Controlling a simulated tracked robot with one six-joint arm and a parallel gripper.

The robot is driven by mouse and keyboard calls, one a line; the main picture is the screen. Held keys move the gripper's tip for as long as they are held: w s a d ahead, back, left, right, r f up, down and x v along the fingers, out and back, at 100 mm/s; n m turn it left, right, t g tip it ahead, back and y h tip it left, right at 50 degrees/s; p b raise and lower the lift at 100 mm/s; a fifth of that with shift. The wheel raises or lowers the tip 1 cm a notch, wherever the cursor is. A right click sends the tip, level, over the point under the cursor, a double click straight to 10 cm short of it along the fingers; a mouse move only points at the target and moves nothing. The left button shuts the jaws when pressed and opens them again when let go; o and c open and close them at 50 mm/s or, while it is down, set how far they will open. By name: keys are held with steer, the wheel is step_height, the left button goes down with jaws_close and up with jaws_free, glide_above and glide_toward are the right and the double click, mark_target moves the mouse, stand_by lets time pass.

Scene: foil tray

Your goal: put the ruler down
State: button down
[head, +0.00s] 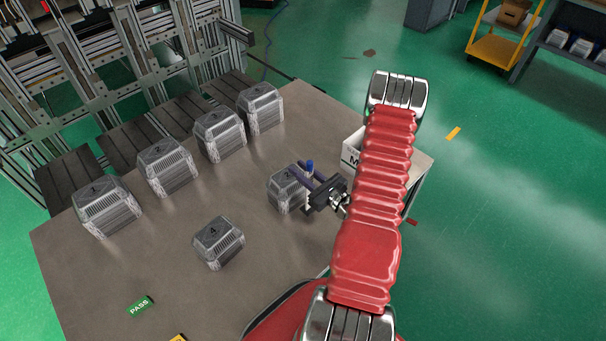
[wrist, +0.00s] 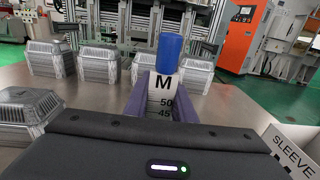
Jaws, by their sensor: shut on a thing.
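The ruler (wrist: 163,92) is a white upright piece marked M, 50 and 45, with a blue top (wrist: 169,52). My gripper (wrist: 160,97) is shut on it, with a purple finger on each side. In the head view my gripper (head: 307,175) is over the right part of the table, and the ruler's blue top (head: 309,165) shows between the fingers. The ruler's lower end is hidden, so I cannot tell whether it touches the table. A foil tray stack (head: 284,190) stands just left of and partly behind my gripper.
Several foil tray stacks (head: 220,136) line the table's (head: 110,262) far-left edge. Another, marked 4 (head: 218,243), stands nearer. A white box (head: 350,152), lettered SLEEVE in the wrist view (wrist: 288,150), is right of my gripper. A green PASS tag (head: 140,305) lies front left.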

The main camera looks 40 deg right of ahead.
steer(key=shift+f, duration=1.4)
steer(key=c, duration=1.5)
jaws_free()
steer(key=s, duration=1.2)
steer(key=shift+d, duration=0.15)
